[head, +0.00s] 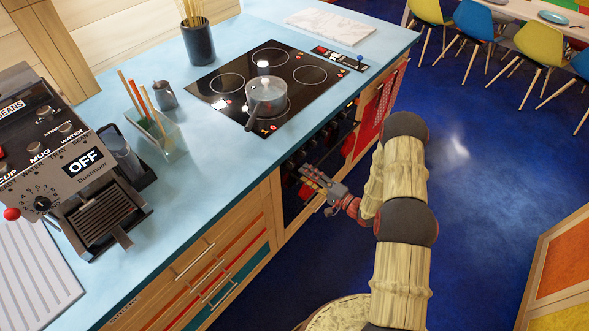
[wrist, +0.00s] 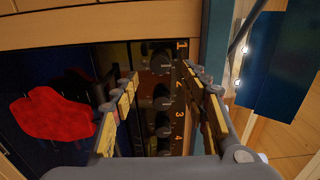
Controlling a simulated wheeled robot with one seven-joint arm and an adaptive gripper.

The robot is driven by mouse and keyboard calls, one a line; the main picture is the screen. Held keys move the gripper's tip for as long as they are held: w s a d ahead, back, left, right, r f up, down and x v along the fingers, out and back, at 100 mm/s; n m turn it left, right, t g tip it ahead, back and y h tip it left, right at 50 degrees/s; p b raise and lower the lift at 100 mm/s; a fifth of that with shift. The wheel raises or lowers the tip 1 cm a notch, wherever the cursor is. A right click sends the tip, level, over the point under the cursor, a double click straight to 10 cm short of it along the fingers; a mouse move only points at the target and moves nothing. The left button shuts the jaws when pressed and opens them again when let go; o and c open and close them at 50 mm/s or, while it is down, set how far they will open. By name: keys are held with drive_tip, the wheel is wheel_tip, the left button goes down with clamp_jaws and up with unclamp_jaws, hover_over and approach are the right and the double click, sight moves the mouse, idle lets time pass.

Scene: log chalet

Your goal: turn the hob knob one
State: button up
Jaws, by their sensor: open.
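Hob knob one (wrist: 160,58) is a dark round knob beside an orange "1", at the top of a column in the wrist view. More dark knobs marked 2 (wrist: 162,96), 3 (wrist: 163,127) and 4 (wrist: 164,146) line up below it. My gripper (wrist: 160,73) is open, with one finger on each side of the knob column and nothing held between them. I cannot tell whether a finger touches knob one. In the head view my gripper (head: 316,180) is at the dark front below the counter edge, where the knobs are too small to tell apart.
A pot (head: 266,95) stands on the black hob (head: 225,88), its handle pointing toward the counter's front edge. Wooden drawers (head: 215,270) with bar handles lie left of my gripper. A red shape (wrist: 55,115) shows at left in the wrist view. The blue floor (head: 480,190) is clear at right.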

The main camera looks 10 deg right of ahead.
sight(293, 167)
drive_tip(key=x, duration=0.6)
drive_tip(key=shift+w+a+b, duration=0.2)
drive_tip(key=shift+w+b, duration=0.05)
drive_tip(key=shift+b, duration=0.15)
drive_tip(key=shift+c, duration=0.9)
drive_tip(key=c, duration=1)
